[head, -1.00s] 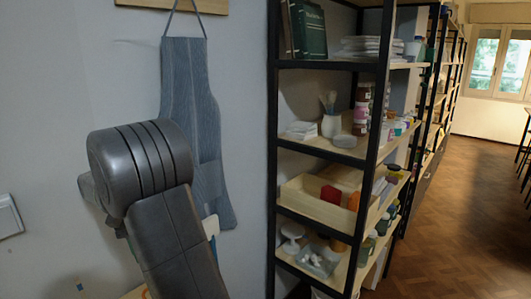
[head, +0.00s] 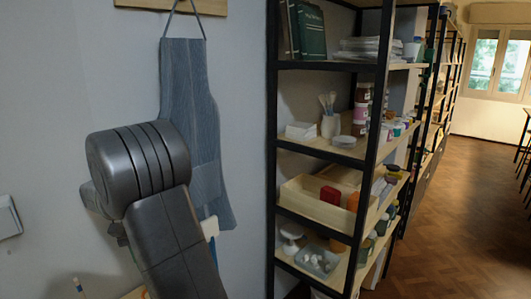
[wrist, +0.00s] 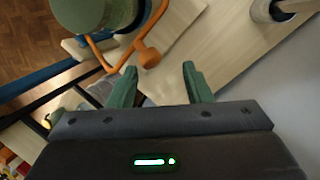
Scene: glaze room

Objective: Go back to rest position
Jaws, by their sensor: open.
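My gripper (wrist: 160,84) shows in the wrist view with its two green fingers apart and nothing between them. Beyond the fingers is a pale wooden surface (wrist: 225,62). In the head view my own dark grey arm fills the lower left, in front of the wall and the apron. The gripper itself is hidden in the head view.
In the wrist view, a green round container (wrist: 95,14) and an orange curved frame with a knob (wrist: 148,56) lie close beyond the fingers. A grey pot (wrist: 268,10) stands top right. A hanging apron (head: 190,100) and loaded shelves (head: 330,150) are beside my arm.

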